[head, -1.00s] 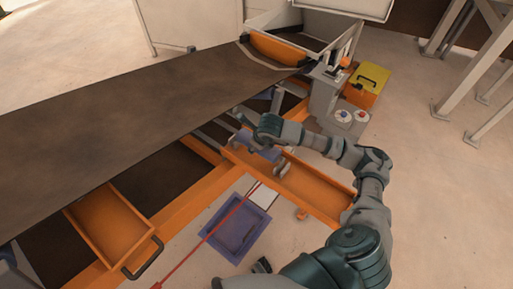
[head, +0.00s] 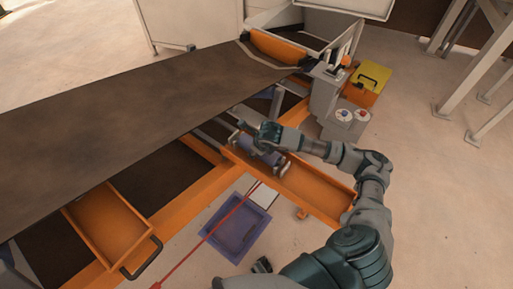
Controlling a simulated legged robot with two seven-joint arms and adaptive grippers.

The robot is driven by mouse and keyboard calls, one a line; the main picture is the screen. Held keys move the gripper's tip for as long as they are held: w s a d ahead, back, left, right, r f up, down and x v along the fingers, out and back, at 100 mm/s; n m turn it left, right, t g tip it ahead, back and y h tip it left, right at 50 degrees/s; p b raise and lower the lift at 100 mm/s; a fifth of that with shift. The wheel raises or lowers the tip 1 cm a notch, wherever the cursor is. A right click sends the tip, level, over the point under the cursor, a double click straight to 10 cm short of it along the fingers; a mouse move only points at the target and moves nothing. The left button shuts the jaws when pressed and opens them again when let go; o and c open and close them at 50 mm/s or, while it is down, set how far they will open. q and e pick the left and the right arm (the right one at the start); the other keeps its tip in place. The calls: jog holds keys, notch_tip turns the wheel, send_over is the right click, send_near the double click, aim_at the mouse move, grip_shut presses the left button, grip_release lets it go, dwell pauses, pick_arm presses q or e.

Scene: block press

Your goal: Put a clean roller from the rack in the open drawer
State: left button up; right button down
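The open orange drawer (head: 82,216) with a black handle is at the lower left in the head view, under the belt, and looks empty. A blue-grey roller (head: 271,157) lies at the left end of the orange rack (head: 322,191), at a slant, with metal end pieces showing. My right gripper (head: 266,140) is over the roller's upper part and hides some of it. Its fingers are too small and covered to tell whether they hold the roller.
A wide dark belt (head: 120,110) runs above the drawer. A purple tray (head: 232,252) lies on the floor in front, with a red line crossing beside it. A grey control box (head: 328,97) and a yellow-topped orange box (head: 366,84) stand at the right.

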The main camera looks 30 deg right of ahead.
pick_arm(q)
jog(key=shift+s+d+r, duration=0.1)
jog(key=shift+s, duration=0.05)
pick_arm(e)
jog(key=shift+f, duration=0.1)
jog(key=shift+c, duration=1.5)
grip_release()
pick_arm(q)
jog(key=shift+r, duration=0.2)
jog(key=shift+w, duration=0.25)
pick_arm(e)
jog(key=shift+r, duration=0.25)
jog(key=shift+p+v, duration=0.35)
jog(key=shift+v, duration=0.5)
pick_arm(q)
jog(key=shift+s+a+f, duration=0.25)
jog(key=shift+s+f, duration=0.7)
jog(key=shift+s, duration=0.1)
pick_arm(e)
jog(key=v, duration=1)
jog(key=shift+r, duration=0.3)
jog(key=shift+s, duration=0.1)
